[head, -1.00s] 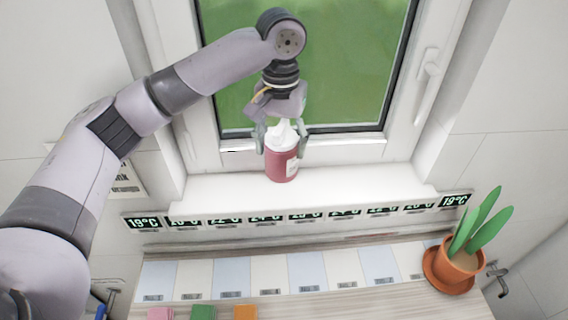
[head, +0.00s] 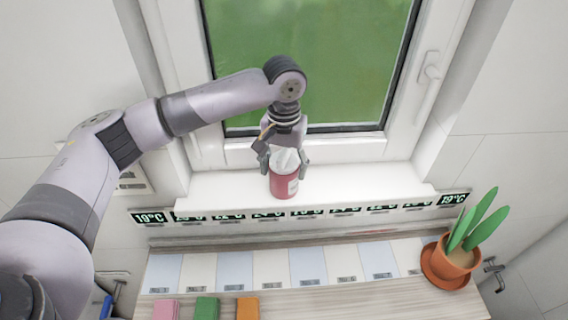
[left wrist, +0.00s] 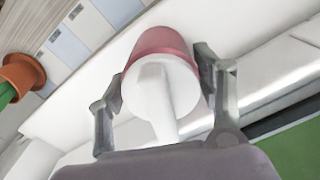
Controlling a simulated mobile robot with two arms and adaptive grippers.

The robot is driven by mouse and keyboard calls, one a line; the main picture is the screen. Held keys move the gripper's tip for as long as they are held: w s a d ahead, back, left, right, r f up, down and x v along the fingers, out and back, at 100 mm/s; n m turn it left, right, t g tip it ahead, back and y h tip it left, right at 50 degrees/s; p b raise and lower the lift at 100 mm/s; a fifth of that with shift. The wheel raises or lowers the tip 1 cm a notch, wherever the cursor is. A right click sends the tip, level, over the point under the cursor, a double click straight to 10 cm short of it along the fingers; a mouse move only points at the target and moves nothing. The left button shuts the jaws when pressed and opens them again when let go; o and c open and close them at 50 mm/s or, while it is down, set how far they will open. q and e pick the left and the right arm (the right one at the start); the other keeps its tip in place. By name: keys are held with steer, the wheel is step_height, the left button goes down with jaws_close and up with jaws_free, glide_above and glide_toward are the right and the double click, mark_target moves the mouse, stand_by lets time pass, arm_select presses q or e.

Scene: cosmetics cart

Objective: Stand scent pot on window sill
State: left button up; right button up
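The scent pot (head: 284,186), a dark pink jar with a white top and a pale label, is upright at the window sill (head: 365,186), near the sill's front edge. I cannot tell whether its base touches the sill. My left gripper (head: 284,164) comes from above with its fingers on both sides of the pot's upper part, shut on it. In the left wrist view the pot (left wrist: 165,42) sits between the two fingers (left wrist: 160,85), its white top toward the camera. My right gripper is not in view.
A row of temperature displays (head: 150,217) runs along the sill's front. Below is a wooden counter (head: 340,303) with pale blue and cream tiles and pink, green and orange blocks (head: 206,309). A potted plant (head: 455,258) stands at the right. The sill is clear beside the pot.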

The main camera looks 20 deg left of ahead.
arm_select(q)
steer(key=o, duration=0.3)
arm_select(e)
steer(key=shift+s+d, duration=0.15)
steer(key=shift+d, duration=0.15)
arm_select(q)
steer(key=shift+o, duration=0.2)
steer(key=shift+r, duration=0.2)
steer(key=shift+r+b, duration=0.3)
step_height(320, 180, up, 10)
steer(key=b, duration=0.3)
steer(key=shift+r, duration=0.7)
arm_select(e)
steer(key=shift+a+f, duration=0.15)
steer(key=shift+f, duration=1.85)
arm_select(q)
steer(key=shift+s+f, duration=0.1)
steer(key=shift+f, duration=0.05)
